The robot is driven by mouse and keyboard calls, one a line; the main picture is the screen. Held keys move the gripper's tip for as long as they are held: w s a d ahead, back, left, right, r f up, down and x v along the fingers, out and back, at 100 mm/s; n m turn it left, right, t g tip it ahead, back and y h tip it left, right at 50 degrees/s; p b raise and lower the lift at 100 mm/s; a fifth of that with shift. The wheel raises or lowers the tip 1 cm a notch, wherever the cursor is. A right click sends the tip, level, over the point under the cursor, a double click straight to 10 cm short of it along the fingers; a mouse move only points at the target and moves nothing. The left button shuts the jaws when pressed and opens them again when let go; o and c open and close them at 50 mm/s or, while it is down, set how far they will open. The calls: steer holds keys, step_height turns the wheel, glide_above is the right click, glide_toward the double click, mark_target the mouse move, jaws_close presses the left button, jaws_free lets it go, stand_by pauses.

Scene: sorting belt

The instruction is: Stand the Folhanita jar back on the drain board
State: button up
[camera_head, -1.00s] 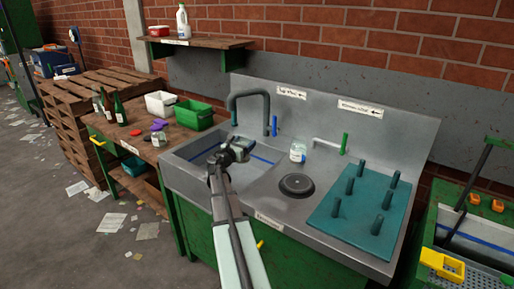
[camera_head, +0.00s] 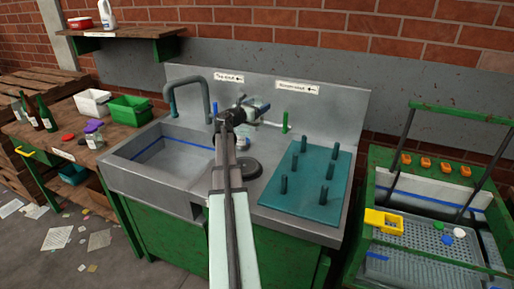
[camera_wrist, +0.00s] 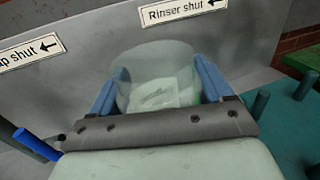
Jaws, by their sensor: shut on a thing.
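My gripper (camera_head: 258,108) is raised over the counter between the sink and the drain board. In the wrist view its two blue fingers (camera_wrist: 160,72) are shut on a clear glass jar (camera_wrist: 160,90) with a pale label. The label's name is not readable, and the gripper's dark bar hides the jar's near part. In the head view the gripper mostly hides this jar. The teal drain board (camera_head: 302,207) with several upright pegs lies to the right of and below my gripper. Its bare surface between the pegs shows no jar.
Another jar (camera_head: 243,142) stands on the counter behind a dark round disc (camera_head: 249,168). The sink (camera_head: 150,170) is at left. A green-handled tap (camera_head: 285,122) and the "Rinser shut" sign (camera_head: 298,87) are behind. A jar (camera_head: 94,141) stands on the left bench.

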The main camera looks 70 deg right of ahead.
steer(key=shift+s+d+f+m+g+y, duration=0.25)
steer(key=shift+s+f, duration=0.7)
steer(key=shift+f, duration=1.15)
steer(key=shift+s+a+f+m+g, duration=0.15)
steer(key=shift+s+f+g, duration=0.55)
steer(key=shift+f, duration=1.45)
steer(key=shift+s+d+f+m+g+y, duration=0.15)
steer(key=shift+s+f+m, duration=0.15)
steer(key=shift+s+f, duration=1.35)
steer(key=shift+w+f, duration=0.5)
steer(key=shift+f, duration=0.1)
steer(key=o, duration=1.2)
steer(key=shift+r, duration=0.15)
steer(key=v, duration=1.2)
